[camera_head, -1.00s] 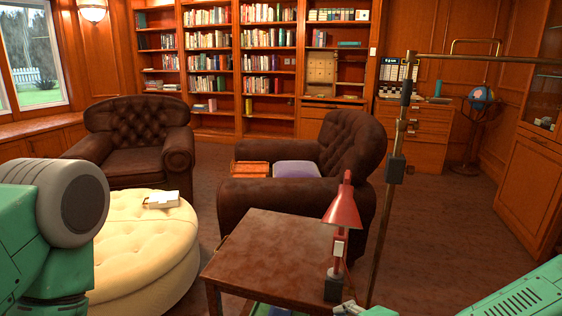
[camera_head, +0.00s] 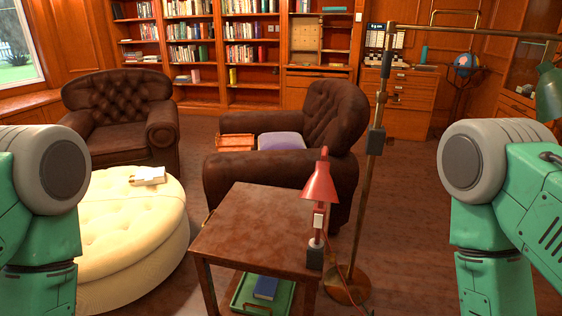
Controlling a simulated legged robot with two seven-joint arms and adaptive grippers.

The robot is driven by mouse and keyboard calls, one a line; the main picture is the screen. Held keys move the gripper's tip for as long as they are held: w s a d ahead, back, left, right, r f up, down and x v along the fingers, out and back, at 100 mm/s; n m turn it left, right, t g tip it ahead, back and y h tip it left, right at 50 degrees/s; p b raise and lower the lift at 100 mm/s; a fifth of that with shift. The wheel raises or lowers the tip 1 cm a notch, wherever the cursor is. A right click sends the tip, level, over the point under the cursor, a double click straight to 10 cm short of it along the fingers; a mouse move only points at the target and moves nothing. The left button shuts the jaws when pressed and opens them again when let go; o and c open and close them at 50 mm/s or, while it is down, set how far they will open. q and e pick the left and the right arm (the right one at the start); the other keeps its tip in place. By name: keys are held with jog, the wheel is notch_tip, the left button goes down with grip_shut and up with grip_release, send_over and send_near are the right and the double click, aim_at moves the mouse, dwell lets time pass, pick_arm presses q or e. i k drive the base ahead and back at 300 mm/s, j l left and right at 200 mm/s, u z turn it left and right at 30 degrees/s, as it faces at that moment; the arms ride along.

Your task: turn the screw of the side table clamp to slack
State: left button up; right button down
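The side table (camera_head: 250,228) is a brown wooden table in front of me, right of the ottoman. A red lamp (camera_head: 320,185) stands at its right front corner. The lamp's dark block-like clamp (camera_head: 315,256) sits on the table edge. I cannot make out the clamp's screw. Green and grey links of my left arm show at the left edge and of my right arm at the right. Neither gripper is in view.
A brass floor lamp (camera_head: 376,140) stands just right of the table, its round base (camera_head: 346,287) on the floor. A green tray (camera_head: 245,297) with a blue book (camera_head: 265,287) lies below the tabletop. A cream ottoman (camera_head: 130,230) and leather armchair (camera_head: 260,175) stand close by.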

aim_at(331, 258)
jog(key=i+l, duration=0.1)
jog(key=l, duration=0.8)
jog(key=i+l+z, duration=0.15)
jog(key=l, duration=0.2)
jog(key=l+z, duration=0.1)
jog(key=l, duration=0.2)
jog(key=i+l+z, duration=0.15)
jog(key=i+l, duration=0.05)
jog(key=l, duration=0.1)
